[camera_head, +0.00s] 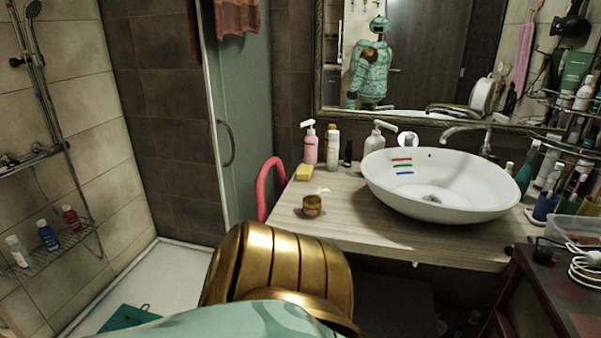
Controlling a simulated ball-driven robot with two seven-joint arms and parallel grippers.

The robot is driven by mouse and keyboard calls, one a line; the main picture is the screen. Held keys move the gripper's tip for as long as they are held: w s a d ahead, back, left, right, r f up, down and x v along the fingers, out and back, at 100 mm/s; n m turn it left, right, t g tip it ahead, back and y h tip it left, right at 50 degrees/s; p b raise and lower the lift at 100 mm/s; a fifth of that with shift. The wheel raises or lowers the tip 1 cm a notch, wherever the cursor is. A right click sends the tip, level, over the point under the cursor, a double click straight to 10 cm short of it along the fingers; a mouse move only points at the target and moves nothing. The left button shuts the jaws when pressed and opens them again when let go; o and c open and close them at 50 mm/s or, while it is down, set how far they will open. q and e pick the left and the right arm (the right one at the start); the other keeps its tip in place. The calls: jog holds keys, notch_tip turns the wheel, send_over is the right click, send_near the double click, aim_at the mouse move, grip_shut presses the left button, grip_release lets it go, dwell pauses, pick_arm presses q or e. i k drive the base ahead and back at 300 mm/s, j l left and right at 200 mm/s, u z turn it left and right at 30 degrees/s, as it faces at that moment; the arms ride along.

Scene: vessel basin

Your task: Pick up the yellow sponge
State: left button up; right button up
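The yellow sponge (304,172) lies on the wooden counter (350,226), near its left edge and in front of a pink pump bottle (310,148). Nothing covers the sponge from this side. Neither of my grippers shows in the head view. A gold and teal part of my own arm fills the bottom middle, below and in front of the counter's left part, and hides what lies behind it.
A pink curved bar (266,186) rises beside the counter's left edge. A mirror (410,60) hangs behind.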

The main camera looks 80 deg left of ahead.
aim_at(306, 172)
jog(key=u, duration=2.7)
